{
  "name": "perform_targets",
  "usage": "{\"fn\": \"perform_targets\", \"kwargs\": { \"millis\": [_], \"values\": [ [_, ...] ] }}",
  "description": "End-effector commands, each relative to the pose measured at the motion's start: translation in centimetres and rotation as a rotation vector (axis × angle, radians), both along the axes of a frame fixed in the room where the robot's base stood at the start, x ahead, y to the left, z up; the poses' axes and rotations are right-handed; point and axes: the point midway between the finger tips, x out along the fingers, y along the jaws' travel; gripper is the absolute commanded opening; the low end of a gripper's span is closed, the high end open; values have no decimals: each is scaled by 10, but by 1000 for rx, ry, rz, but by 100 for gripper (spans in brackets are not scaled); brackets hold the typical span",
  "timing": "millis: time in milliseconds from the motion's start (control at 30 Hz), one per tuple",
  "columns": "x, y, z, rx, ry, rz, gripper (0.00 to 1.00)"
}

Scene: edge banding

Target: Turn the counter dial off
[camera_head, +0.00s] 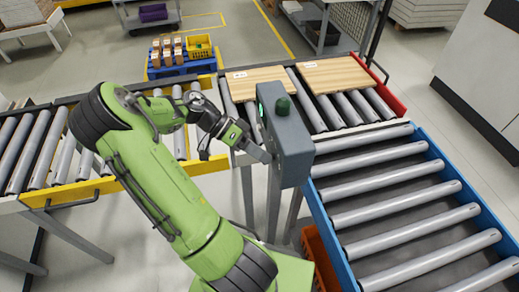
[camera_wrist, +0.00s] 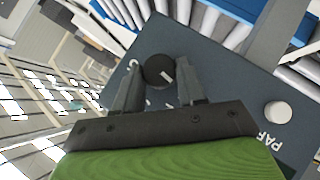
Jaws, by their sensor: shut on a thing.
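The counter dial is a round black knob (camera_wrist: 159,72) with a light pointer line, on the dark grey face of a control box (camera_wrist: 220,75). In the head view the grey box (camera_head: 292,148) stands on a post, with a green dome on top; the dial face is hidden there. My gripper (camera_wrist: 158,84) has one finger on each side of the knob and is shut on it. The pointer line slants toward the lower right in the wrist view. In the head view my gripper (camera_head: 262,152) is at the left side of the box.
A white round button (camera_wrist: 277,113) is on the same panel, with partly cut-off lettering beside it. Roller conveyors (camera_head: 400,200) run right and left of the box. Two wooden boards (camera_head: 335,74) lie on rollers behind it. An orange bin (camera_head: 318,255) is below.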

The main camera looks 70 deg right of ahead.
Motion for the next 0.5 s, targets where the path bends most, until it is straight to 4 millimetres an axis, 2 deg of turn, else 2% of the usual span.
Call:
{"fn": "perform_targets", "kwargs": {
  "millis": [433,467,500],
  "values": [
    [0,-1,0,5,6,0,10],
    [0,-1,0,5,6,0,43],
    [0,-1,0,5,6,0,49]
  ]
}}
